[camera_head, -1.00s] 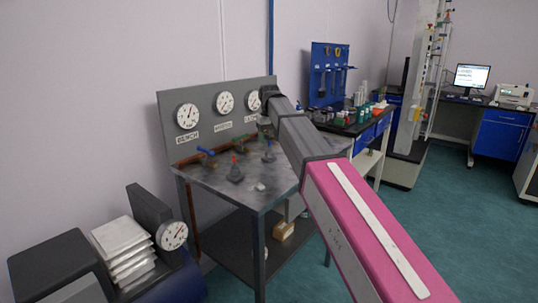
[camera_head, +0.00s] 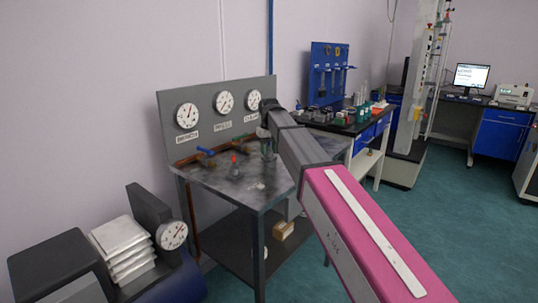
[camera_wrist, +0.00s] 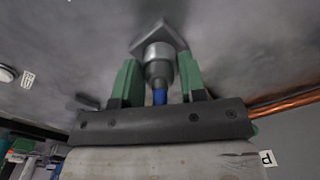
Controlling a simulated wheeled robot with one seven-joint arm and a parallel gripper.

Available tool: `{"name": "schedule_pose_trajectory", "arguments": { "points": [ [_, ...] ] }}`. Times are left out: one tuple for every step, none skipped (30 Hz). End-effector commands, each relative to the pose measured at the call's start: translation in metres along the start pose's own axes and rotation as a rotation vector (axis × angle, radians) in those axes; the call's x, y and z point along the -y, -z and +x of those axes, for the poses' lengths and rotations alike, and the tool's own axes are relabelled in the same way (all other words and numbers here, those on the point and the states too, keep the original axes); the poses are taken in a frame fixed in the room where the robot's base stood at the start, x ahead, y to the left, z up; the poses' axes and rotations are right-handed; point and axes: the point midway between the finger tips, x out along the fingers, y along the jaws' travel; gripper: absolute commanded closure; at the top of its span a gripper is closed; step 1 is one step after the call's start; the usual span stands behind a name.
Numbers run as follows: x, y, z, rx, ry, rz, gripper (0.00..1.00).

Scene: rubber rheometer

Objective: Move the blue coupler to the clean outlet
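The blue coupler (camera_wrist: 159,97) shows in the wrist view as a narrow blue part below a grey metal cylinder. The cylinder stands on a square metal base (camera_wrist: 160,36) on the bench top. The green fingers of my gripper (camera_wrist: 161,68) are on both sides of the cylinder, very close to it, with narrow gaps. The gripper looks open; contact is not clear. In the head view my gripper (camera_head: 266,145) hides most of this fitting at the bench's right side. Which outlet is the clean one cannot be read for sure.
The grey metal bench (camera_head: 232,190) has a back panel with three gauges (camera_head: 224,102) and blurred labels. A red-topped fitting (camera_head: 235,163) and a blue-handled valve (camera_head: 205,151) stand to the left. A copper pipe (camera_wrist: 285,103) runs nearby in the wrist view.

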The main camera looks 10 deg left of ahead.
Motion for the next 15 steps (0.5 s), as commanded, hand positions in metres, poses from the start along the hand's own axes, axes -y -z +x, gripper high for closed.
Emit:
{"name": "schedule_pose_trajectory", "arguments": {
  "points": [
    [0.0, 0.0, 0.0, 0.0, 0.0, 0.0, 0.85],
    [0.0, 0.0, 0.0, 0.0, 0.0, 0.0, 0.85],
    [0.0, 0.0, -0.001, 0.0, 0.0, 0.0, 0.85],
    [0.0, 0.0, -0.002, 0.0, 0.0, 0.0, 0.85],
    [0.0, 0.0, -0.003, 0.0, 0.0, 0.0, 0.89],
    [0.0, 0.0, -0.004, 0.0, 0.0, 0.0, 0.94],
    [0.0, 0.0, -0.006, 0.0, 0.0, 0.0, 0.94],
    [0.0, 0.0, -0.007, 0.0, 0.0, 0.0, 0.98],
    [0.0, 0.0, -0.009, 0.0, 0.0, 0.0, 1.0],
    [0.0, 0.0, -0.011, 0.0, 0.0, 0.0, 1.0],
    [0.0, 0.0, -0.013, 0.0, 0.0, 0.0, 1.0],
    [0.0, 0.0, -0.015, 0.0, 0.0, 0.0, 1.0],
    [0.0, 0.0, -0.017, 0.0, 0.0, 0.0, 1.0],
    [0.0, 0.0, -0.019, 0.0, 0.0, 0.0, 1.0],
    [0.0, 0.0, -0.021, 0.0, 0.0, 0.0, 1.0]
  ]
}}
